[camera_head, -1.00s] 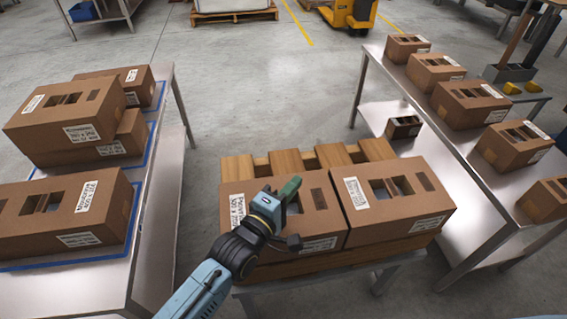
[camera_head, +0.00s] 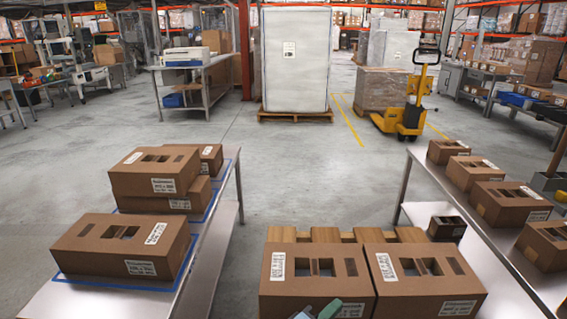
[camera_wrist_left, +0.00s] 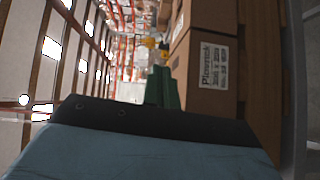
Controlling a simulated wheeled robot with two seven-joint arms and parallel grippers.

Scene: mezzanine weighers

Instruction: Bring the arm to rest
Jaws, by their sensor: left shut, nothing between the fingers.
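My left gripper (camera_head: 322,311) shows only at the bottom edge of the head view, in front of the left one of two cartons (camera_head: 316,274) on the middle stand. Its green fingers are together in the left wrist view (camera_wrist_left: 162,88), with nothing between them. The carton with a printed label stands just to the right of the fingers there (camera_wrist_left: 208,62). Whether the gripper touches the carton cannot be told. Most of my left arm is below the head view. My right gripper is not in view.
A second carton (camera_head: 424,277) stands beside the first, with wooden blocks (camera_head: 325,235) behind. The left table (camera_head: 208,262) holds several cartons inside blue outlines. The right table (camera_head: 483,262) holds a row of cartons. Open floor (camera_head: 300,165) lies beyond, with a yellow pallet truck (camera_head: 407,119).

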